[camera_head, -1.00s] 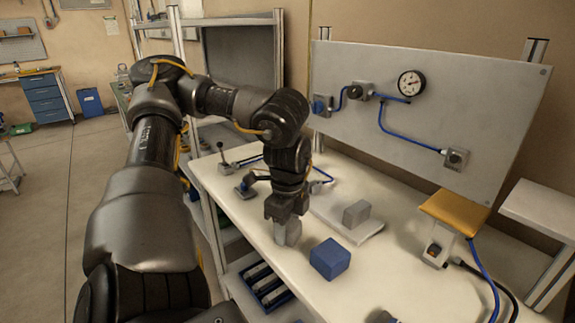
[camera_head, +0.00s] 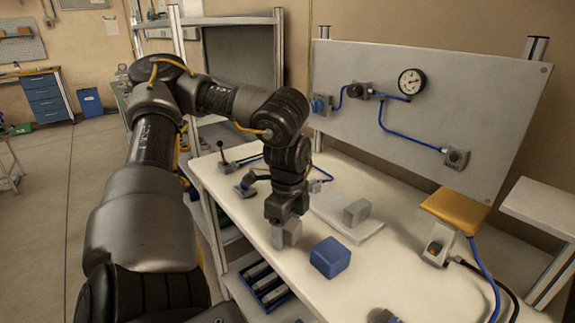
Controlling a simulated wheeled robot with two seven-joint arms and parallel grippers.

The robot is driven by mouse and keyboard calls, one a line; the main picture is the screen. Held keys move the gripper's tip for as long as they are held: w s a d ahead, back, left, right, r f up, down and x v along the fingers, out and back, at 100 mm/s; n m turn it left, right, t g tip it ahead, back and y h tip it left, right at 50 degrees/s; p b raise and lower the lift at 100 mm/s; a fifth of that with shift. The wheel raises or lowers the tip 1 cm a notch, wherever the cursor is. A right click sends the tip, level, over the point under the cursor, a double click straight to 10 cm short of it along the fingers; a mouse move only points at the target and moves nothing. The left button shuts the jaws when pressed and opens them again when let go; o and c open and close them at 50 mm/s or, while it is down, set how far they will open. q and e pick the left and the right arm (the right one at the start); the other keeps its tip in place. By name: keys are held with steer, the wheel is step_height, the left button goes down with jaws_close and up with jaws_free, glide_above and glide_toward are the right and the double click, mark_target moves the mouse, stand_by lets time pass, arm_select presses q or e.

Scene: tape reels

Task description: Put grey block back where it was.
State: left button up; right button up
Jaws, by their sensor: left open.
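A grey block (camera_head: 356,212) stands on a pale flat plate (camera_head: 345,230) on the white workbench. My left gripper (camera_head: 285,236) points down, open, to the left of that block and apart from it. A light grey shape shows at its lower end; I cannot tell whether it is only the fingers or a second grey block between them. A blue block (camera_head: 330,257) sits on the bench to the right of the gripper and in front of the plate. My right gripper does not show.
A lever device (camera_head: 227,164) stands at the bench's back left. A yellow-topped stand (camera_head: 455,212) with cables is at the right. A grey panel with a gauge (camera_head: 411,82) rises behind. The front right bench top is mostly clear.

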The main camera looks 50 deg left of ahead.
arm_select(q)
steer(key=shift+r, duration=0.1)
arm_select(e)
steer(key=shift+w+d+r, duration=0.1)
arm_select(q)
steer(key=shift+r+p, duration=0.3)
step_height(320, 180, up, 10)
steer(key=shift+r, duration=0.8)
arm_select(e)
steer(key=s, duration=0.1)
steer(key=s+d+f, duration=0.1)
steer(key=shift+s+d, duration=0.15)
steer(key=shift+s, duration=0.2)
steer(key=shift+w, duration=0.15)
